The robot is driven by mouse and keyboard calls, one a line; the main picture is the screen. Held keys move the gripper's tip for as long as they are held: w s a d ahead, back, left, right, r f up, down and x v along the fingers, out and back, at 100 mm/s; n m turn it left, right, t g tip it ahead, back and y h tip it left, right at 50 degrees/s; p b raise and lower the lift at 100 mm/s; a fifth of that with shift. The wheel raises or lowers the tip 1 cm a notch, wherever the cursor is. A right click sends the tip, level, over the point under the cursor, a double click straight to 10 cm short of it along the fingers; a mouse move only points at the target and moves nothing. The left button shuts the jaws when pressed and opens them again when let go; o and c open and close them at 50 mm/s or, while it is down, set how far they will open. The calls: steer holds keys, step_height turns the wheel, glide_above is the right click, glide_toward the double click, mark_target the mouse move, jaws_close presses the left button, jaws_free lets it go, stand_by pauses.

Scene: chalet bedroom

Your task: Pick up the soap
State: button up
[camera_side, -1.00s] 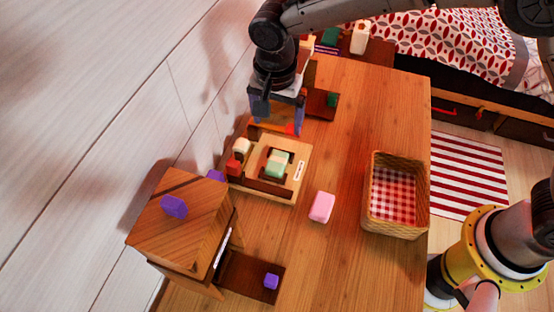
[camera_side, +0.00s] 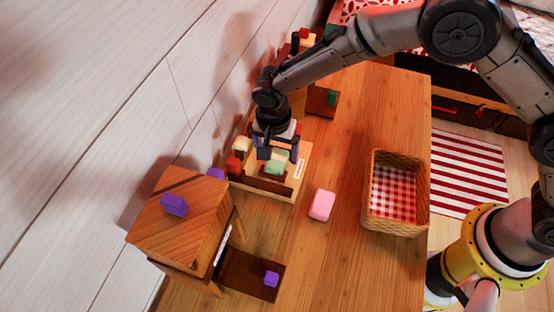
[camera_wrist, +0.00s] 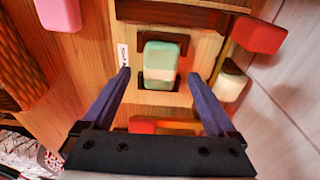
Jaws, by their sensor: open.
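A pale green and cream soap-like block (camera_side: 276,165) sits in a dark slot of the light wooden tray (camera_side: 300,178). The block also shows in the wrist view (camera_wrist: 161,60). A pink soap-like bar (camera_side: 322,205) lies on the bare table right of the tray; its edge shows at the top left of the wrist view (camera_wrist: 58,12). Which one is the soap, I cannot tell for certain. My gripper (camera_side: 280,154) is open and empty over the tray. In the wrist view its fingers (camera_wrist: 160,75) point toward the green block, one on each side, apparently still above it.
Red (camera_side: 234,165) and cream (camera_side: 242,146) blocks sit close by at the tray's left. A wicker basket (camera_side: 397,231) with checked lining stands right. A wooden stand (camera_side: 200,240) topped by a purple block (camera_side: 173,205) is front left. The wall runs along the left.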

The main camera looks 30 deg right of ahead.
steer(key=shift+w+d+f, duration=0.1)
steer(key=shift+w+f, duration=0.05)
steer(key=shift+f, duration=1)
jaws_close()
steer(key=shift+r, duration=0.1)
steer(key=shift+r, duration=0.5)
step_height(320, 180, up, 2)
steer(key=shift+r, duration=0.2)
steer(key=s+d+r, duration=0.7)
steer(key=s+r, duration=0.2)
steer(key=s, duration=0.2)
steer(key=shift+s+d+r, duration=0.25)
steer(key=shift+d, duration=0.1)
